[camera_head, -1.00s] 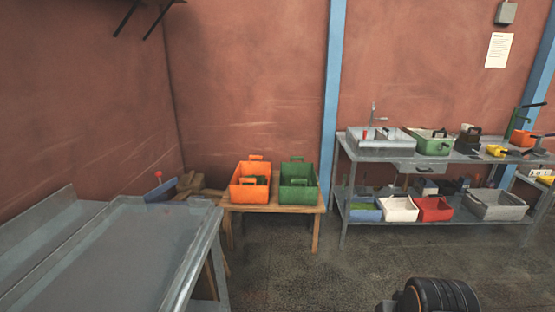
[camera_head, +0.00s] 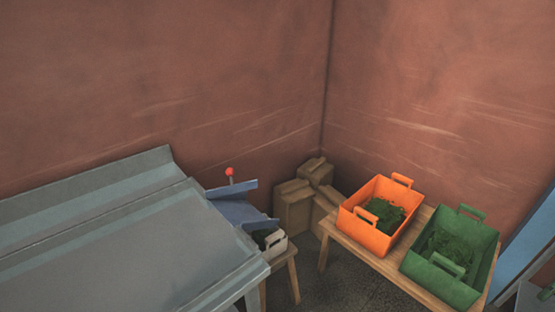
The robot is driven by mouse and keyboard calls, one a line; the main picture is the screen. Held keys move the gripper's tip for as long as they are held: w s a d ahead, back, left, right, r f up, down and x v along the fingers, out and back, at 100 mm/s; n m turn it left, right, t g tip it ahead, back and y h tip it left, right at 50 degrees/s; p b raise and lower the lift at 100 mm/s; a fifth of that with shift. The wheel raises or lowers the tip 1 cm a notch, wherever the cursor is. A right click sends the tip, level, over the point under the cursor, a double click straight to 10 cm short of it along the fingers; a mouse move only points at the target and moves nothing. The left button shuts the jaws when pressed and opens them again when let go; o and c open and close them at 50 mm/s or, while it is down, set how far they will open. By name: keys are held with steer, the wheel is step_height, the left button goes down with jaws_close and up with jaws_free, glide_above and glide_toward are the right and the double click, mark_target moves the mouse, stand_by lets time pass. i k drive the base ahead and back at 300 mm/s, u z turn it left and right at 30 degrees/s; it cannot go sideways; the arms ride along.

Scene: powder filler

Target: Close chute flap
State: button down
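A blue sheet-metal chute (camera_head: 240,210) sits at the right end of the long grey metal table. A red ball knob (camera_head: 229,172) on a short stem stands up behind the blue metal. I take the blue plate near the knob to be the chute flap, but I cannot tell its exact position. A pale bin (camera_head: 274,243) with dark green contents stands below the chute's right end, on a small wooden stool (camera_head: 282,263). My gripper is not in view.
The grey metal table (camera_head: 120,240) fills the lower left. A wooden table (camera_head: 351,253) at right holds an orange crate (camera_head: 364,231) and a green crate (camera_head: 437,280), both with green contents. Brown sacks or boxes (camera_head: 293,207) stand in the corner. Dark floor shows between the tables.

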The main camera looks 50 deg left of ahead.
mark_target(234, 188)
steer(key=u, duration=0.35)
steer(key=i, duration=1.4)
steer(key=u, duration=1.75)
steer(key=i, duration=0.95)
steer(key=u, duration=1.25)
steer(key=i, duration=0.25)
steer(key=u, duration=0.1)
